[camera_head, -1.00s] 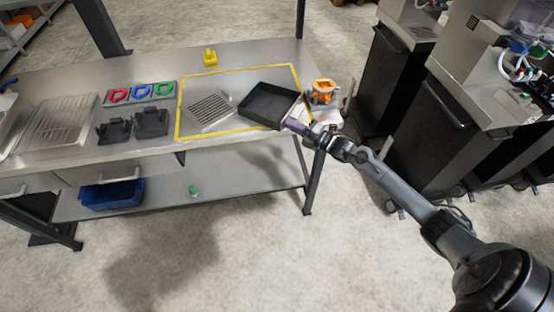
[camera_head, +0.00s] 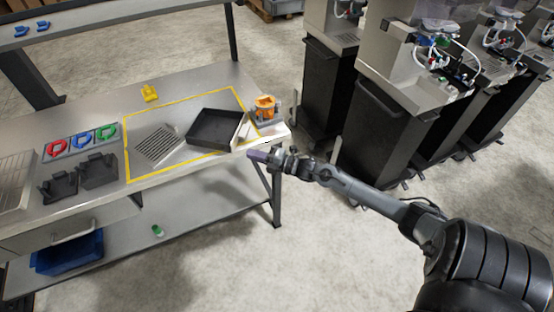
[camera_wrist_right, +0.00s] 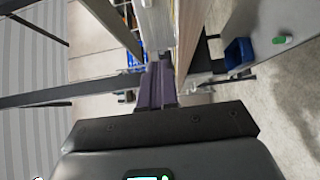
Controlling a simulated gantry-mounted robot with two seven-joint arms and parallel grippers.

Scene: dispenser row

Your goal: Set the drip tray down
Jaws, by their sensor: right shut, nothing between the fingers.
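The black drip tray (camera_head: 215,127) sits on the steel table inside the yellow outlined area, at its right part. A slotted grate (camera_head: 159,145) lies to its left in the same area. My right gripper (camera_head: 257,155) is just off the table's front right edge, apart from the tray. Its purple fingers (camera_wrist_right: 157,84) are shut with nothing between them in the right wrist view. The tray cannot be made out in the wrist view. My left gripper is not in view.
An orange-topped device (camera_head: 265,108) stands at the table's right corner. Black holders (camera_head: 97,171), coloured rings (camera_head: 82,140) and a yellow item (camera_head: 150,93) are also on the table. Below are a blue bin (camera_head: 68,253) and a green-capped item (camera_head: 158,230). Dispensers (camera_head: 385,115) stand at the right.

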